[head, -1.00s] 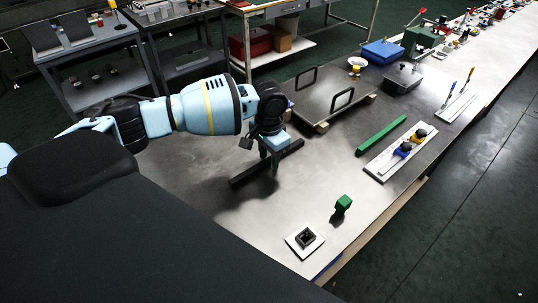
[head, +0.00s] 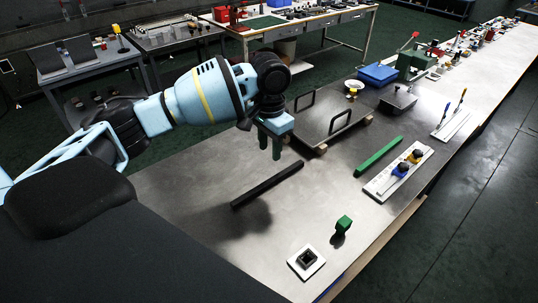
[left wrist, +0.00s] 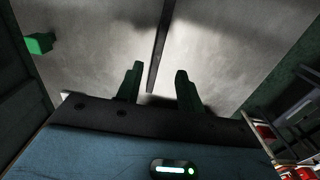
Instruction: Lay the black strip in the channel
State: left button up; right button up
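The black strip (head: 267,185) lies flat on the dark grey metal table, left of its middle. My left gripper (head: 270,154) is raised above the strip, with its green fingers pointing down and clear of it. In the left wrist view the two fingers (left wrist: 158,85) are apart with nothing between them, and the black strip (left wrist: 157,48) runs away below them. A white plate (head: 381,184) with blue and yellow knobs lies to the right. A long pale piece (head: 452,128) with blue and yellow uprights lies farther back. I cannot tell which is the channel. My right gripper is out of view.
A green bar (head: 378,156) lies beside the white plate. A green block (head: 343,224) and a white square base with a black socket (head: 306,260) stand near the front. A dark plate with two handles (head: 330,120) is behind my gripper. The table's middle is clear.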

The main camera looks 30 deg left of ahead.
aim_at(275, 177)
pick_arm(q)
jog(key=shift+o, duration=0.2)
jog(key=shift+r, duration=0.15)
jog(key=shift+o, duration=0.3)
jog(key=f, duration=0.1)
jog(key=w+d+f, duration=0.1)
jog(key=f, duration=0.1)
jog(key=w+f, duration=0.1)
jog(key=shift+d+f, duration=0.25)
jog(key=shift+f, duration=0.1)
jog(key=shift+a+f+b, duration=0.2)
jog(key=shift+f, duration=1.75)
jog(key=shift+a+f+b, duration=0.2)
jog(key=shift+f, duration=1.75)
jog(key=shift+c, duration=0.4)
grip_shut()
